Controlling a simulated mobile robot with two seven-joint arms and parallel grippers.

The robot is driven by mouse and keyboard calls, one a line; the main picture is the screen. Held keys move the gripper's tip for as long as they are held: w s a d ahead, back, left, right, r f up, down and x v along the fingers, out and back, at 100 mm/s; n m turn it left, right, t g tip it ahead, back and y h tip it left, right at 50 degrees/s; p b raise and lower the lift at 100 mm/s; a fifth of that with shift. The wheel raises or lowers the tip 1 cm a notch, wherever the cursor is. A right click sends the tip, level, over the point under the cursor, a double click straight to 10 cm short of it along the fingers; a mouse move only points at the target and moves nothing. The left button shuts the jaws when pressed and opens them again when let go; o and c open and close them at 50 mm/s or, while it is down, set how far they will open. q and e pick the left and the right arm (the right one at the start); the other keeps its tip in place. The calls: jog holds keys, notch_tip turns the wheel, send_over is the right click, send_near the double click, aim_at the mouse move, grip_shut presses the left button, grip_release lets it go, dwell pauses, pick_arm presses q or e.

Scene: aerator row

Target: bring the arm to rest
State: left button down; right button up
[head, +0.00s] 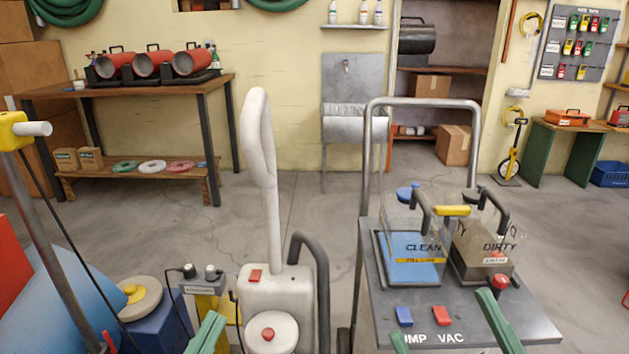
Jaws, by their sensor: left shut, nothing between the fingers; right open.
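My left gripper (213,318) shows as a green shape at the bottom edge, left of the white upright machine (268,298). It is shut with nothing seen in it. My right gripper (440,314) shows as two green fingers spread apart in front of the grey cart (540,325). It is open and empty, with one finger low at the bottom edge and the other near the red knob (500,283). The arms behind both grippers are out of view.
The cart carries a CLEAN tank (412,272), a DIRTY tank (485,255), a blue switch (404,316) and a red switch (443,316). A yellow-grey machine (205,285) stands left. A wooden bench (140,92) is behind. The floor (200,225) between is clear.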

pick_arm(q)
jog(key=s+r+h+p, duration=0.2)
jog(key=s+r, duration=0.2)
jog(key=r, duration=0.3)
jog(key=w+a+f+n+g+y+p, duration=0.35)
jog(key=w+f+n+y+p, duration=0.25)
jog(key=f+y+p, duration=0.45)
pick_arm(e)
jog(key=w+d+f+m+g+h+p, duration=0.2)
jog(key=w+f+m+g+h, duration=0.2)
jog(key=w+f+m+h, duration=0.5)
pick_arm(q)
jog(key=s+f+n+g+p, duration=0.3)
jog(key=s+f+g+p, duration=0.6)
jog(key=f+p, duration=0.2)
jog(key=shift+s+a+y+p, duration=0.3)
jog(key=shift+a+y, duration=0.05)
jog(key=shift+y, duration=0.1)
pick_arm(e)
jog(key=s+d+f+m+g+h, duration=0.1)
jog(key=s+d+f+g+h, duration=0.1)
jog(key=s+f+g, duration=0.7)
notch_tip(320, 180, down, 3)
jog(key=s+h, duration=0.1)
jog(key=s, duration=0.1)
jog(key=shift+s+m+h, duration=0.3)
jog(key=shift+h, duration=0.1)
